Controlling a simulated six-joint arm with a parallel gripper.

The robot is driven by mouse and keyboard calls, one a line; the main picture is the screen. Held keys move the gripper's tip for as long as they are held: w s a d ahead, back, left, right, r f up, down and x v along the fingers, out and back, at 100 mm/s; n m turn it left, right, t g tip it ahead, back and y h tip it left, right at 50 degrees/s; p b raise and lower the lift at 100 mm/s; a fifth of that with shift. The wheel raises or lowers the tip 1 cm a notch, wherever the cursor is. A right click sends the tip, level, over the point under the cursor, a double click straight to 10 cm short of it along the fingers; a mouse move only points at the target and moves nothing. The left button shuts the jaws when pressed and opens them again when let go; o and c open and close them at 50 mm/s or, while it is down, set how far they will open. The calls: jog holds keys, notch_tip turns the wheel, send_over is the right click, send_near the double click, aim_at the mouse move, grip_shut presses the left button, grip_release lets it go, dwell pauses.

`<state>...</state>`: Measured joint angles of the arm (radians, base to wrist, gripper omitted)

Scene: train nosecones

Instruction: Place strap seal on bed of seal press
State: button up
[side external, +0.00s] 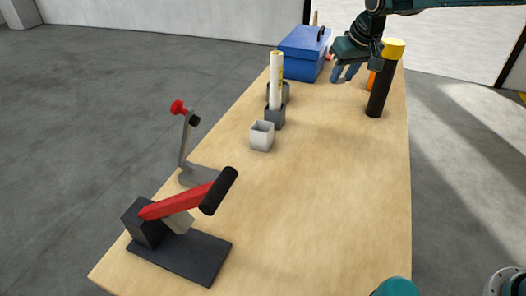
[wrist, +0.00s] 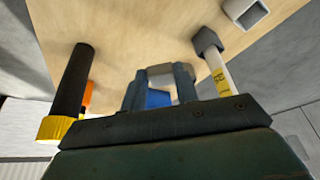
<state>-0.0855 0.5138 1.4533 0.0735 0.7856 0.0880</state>
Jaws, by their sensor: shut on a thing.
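Two lever devices stand at the near left, far from my gripper: a black base with a red arm and black grip (side external: 180,202), and a grey plate with a thin upright and red knob (side external: 183,145). Which one is the seal press I cannot tell for certain. Neither shows in the wrist view.
A black cylinder with yellow cap (side external: 380,82) and an orange item (side external: 371,78) stand beside my gripper. A blue box (side external: 303,52), a white tube (side external: 276,78) in a grey holder (side external: 275,117) and a square cup (side external: 261,136) line the left edge. The table's right-middle is clear.

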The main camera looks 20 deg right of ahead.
aim_at(321, 136)
jog(key=shift+w+a+r+n, duration=0.2)
jog(key=shift+w+r, duration=0.1)
jog(key=shift+w, duration=0.3)
jog(key=shift+w+a+r+n, duration=0.2)
jog(key=shift+w+r, duration=0.05)
jog(key=shift+w, duration=0.3)
jog(key=shift+f, duration=0.1)
notch_tip(321, 136, down, 20)
jog(key=shift+r, duration=0.1)
dwell(0.5)
jog(key=o, duration=1)
jog(key=shift+c, duration=0.2)
jog(key=v, duration=1.2)
jog(key=shift+s+d, duration=0.1)
jog(key=shift+d, duration=0.05)
